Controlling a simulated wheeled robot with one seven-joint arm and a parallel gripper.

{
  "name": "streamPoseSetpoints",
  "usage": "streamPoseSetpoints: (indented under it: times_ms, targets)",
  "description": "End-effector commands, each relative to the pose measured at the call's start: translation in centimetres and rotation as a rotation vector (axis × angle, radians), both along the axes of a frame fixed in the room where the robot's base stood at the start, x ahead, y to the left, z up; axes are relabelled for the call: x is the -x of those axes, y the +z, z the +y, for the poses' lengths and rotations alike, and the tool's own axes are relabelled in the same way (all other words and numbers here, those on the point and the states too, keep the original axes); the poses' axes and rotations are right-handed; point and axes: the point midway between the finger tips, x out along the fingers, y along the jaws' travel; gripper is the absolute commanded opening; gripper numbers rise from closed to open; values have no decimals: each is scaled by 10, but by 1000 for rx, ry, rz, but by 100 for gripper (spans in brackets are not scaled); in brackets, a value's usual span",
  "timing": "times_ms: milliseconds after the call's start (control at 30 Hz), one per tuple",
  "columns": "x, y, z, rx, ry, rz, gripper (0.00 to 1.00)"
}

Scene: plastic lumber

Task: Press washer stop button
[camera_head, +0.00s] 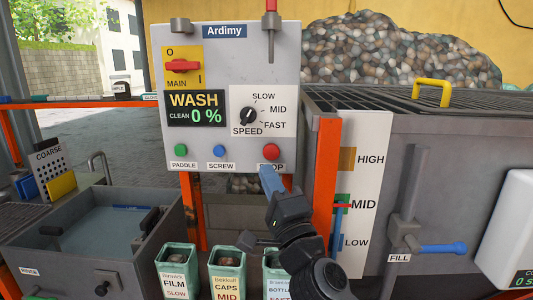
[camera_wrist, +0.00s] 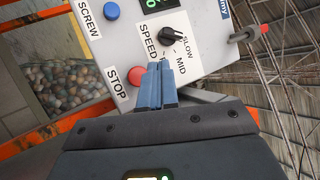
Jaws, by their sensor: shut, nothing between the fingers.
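The red stop button (camera_head: 271,151) sits at the lower right of the grey washer control panel (camera_head: 230,60), above its STOP label. It also shows in the wrist view (camera_wrist: 135,76), left of my fingertips. My gripper (camera_head: 267,170) has blue fingers that are shut and empty. In the head view the fingertips are just below the red button and cover part of the STOP label. In the wrist view my gripper (camera_wrist: 155,68) points at the panel near the SPEED knob (camera_wrist: 174,35). I cannot tell whether the fingertips touch the panel.
A green PADDLE button (camera_head: 181,150) and a blue SCREW button (camera_head: 219,151) sit left of the red one. The display (camera_head: 195,108) reads WASH CLEAN 0 %. A grey rinse basin (camera_head: 60,265) and labelled bins (camera_head: 178,275) stand below. An orange post (camera_head: 326,165) is at the right.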

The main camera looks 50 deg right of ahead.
Motion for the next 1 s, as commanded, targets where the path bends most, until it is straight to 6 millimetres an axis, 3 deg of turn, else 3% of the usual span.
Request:
streamPoseSetpoints:
  times_ms: [267, 700, 1000]
  targets:
    - [-4, 0, -6, 0, -1, 0, 0]
    - [-38, 1, -49, 1, -1, -1, 0]
    - [-52, 0, -67, 2, -1, 1, 0]
